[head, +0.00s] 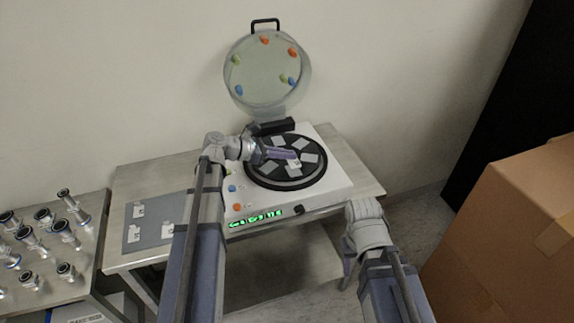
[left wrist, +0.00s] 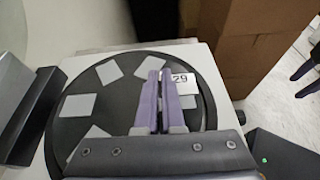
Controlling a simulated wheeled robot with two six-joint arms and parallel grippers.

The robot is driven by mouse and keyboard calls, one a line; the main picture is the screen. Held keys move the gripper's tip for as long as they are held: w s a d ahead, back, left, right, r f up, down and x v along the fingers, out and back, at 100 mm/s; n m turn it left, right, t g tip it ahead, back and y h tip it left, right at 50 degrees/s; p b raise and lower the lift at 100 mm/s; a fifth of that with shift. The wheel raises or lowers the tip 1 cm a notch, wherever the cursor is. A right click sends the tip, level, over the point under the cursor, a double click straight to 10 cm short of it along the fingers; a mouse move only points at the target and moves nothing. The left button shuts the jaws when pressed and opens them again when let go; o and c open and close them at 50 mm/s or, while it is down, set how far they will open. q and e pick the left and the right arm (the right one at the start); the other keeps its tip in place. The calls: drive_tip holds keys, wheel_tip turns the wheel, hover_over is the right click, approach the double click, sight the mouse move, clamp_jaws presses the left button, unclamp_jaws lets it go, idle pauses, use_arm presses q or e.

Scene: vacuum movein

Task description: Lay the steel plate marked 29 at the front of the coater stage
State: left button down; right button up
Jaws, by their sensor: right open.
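The steel plate marked 29 (left wrist: 183,85) shows its white label beside the right finger of my left gripper (left wrist: 162,78) in the left wrist view. In the head view the plate (head: 294,164) is at the tips of my left gripper (head: 292,156), over the coater stage. The fingers are close together and appear shut on the plate; the grip itself is hidden. The coater stage is a black round disc (head: 260,180) with several pale grey squares. I cannot tell whether the plate touches the disc. My right gripper (head: 347,272) is open, low in front of the coater's right corner.
The coater's round clear lid (head: 267,75) stands raised behind. A grey mat (head: 150,233) with several tagged plates lies left on the table. Metal fittings crowd a left bench (head: 85,270). A cardboard box (head: 500,235) stands at right.

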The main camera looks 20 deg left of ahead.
use_arm(q)
drive_tip(key=shift+f+b, duration=1)
drive_tip(key=shift+f, duration=0.4)
drive_tip(key=shift+f, duration=0.15)
drive_tip(key=c, duration=1)
unclamp_jaws()
drive_tip(key=shift+c, duration=0.2)
drive_tip(key=shift+a+r, duration=0.1)
drive_tip(key=shift+r, duration=0.2)
drive_tip(key=p+v, duration=0.4)
drive_tip(key=v, duration=0.6)
drive_tip(key=shift+s+a+r, duration=0.1)
drive_tip(key=shift+a, duration=0.05)
drive_tip(key=shift+s+a+r+p, duration=0.15)
drive_tip(key=shift+s+a+p, duration=0.2)
drive_tip(key=shift+a, duration=0.2)
